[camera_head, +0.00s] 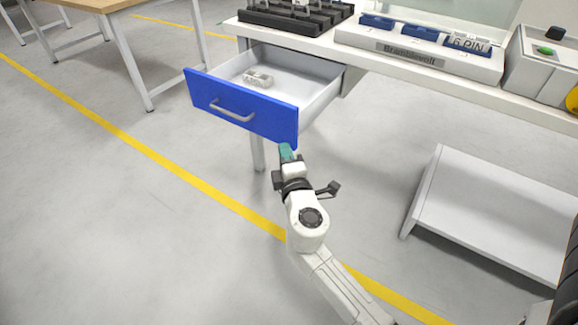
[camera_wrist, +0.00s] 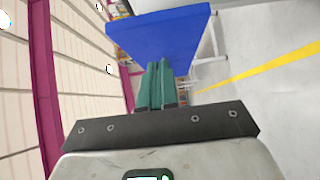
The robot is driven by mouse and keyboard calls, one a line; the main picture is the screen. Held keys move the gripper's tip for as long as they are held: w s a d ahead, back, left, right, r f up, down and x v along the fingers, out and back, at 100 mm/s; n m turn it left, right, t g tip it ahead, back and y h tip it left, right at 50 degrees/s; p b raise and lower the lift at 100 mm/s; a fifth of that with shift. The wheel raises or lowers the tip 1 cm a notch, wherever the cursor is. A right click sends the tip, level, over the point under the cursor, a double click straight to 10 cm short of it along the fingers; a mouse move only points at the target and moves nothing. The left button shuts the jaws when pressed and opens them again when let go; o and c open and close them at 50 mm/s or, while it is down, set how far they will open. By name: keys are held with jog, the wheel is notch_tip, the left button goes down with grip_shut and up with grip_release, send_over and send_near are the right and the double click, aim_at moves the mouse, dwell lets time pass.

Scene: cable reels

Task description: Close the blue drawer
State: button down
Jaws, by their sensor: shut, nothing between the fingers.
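The blue drawer (camera_head: 241,106) is pulled out from under the white workbench (camera_head: 300,38). Its blue front has a light bar handle (camera_head: 231,111), and a small pale object (camera_head: 258,78) lies inside. My gripper (camera_head: 285,150), with teal fingers, is shut and empty. In the head view it is just in front of and below the right end of the drawer front. In the wrist view the shut fingers (camera_wrist: 161,70) point towards the blue panel (camera_wrist: 160,35), overlapping its lower edge. I cannot tell whether they touch it.
A black rack (camera_head: 295,16) and a white stand with blue connectors (camera_head: 418,48) are on the bench. A control box with a green button (camera_head: 542,52) is at the right. A white low shelf (camera_head: 490,210) stands below. The floor left of my arm is clear.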

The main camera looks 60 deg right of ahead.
jog(key=shift+w+d, duration=0.2)
jog(key=shift+d, duration=0.65)
jog(key=shift+w+d, duration=0.15)
jog(key=shift+d, duration=0.75)
jog(key=shift+w+d, duration=0.2)
jog(key=shift+d, duration=0.65)
